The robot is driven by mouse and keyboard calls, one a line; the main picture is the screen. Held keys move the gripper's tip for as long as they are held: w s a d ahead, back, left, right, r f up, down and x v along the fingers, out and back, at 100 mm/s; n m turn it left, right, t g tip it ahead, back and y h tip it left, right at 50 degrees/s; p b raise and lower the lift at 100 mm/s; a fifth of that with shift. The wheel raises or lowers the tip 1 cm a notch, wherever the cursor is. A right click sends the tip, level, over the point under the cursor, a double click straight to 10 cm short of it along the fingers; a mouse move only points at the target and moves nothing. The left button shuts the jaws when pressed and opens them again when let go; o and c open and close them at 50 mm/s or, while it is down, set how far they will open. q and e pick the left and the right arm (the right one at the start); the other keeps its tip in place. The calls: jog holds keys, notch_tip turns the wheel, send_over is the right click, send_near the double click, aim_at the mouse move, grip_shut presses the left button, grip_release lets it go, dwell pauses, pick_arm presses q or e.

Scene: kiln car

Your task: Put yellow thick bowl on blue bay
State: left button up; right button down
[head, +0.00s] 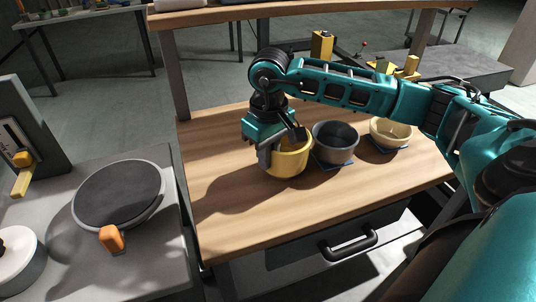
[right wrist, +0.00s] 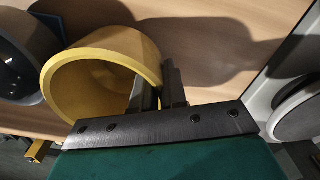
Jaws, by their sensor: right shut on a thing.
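The yellow thick bowl (head: 291,160) is over the wooden table, upright or nearly so. My right gripper (head: 271,150) is shut on its left wall. In the right wrist view the bowl (right wrist: 72,65) shows its open mouth, with one finger inside the wall and one outside; the gripper (right wrist: 157,90) is there at its rim. I cannot tell whether the bowl touches the table. Blue bays show as flat pads: one (head: 322,163) under a grey bowl, another (head: 367,147) under a cream bowl. My left gripper is out of view.
The grey bowl (head: 336,147) stands close to the right of the yellow one, and the cream bowl (head: 391,138) is farther right. The wooden table (head: 225,215) is clear at its left and front. A round dark disc (head: 118,190) is on the grey bench to the left.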

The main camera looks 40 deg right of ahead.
jog(key=c, duration=1.6)
grip_release()
jog(key=shift+f, duration=0.15)
jog(key=shift+c, duration=0.2)
jog(key=o, duration=0.5)
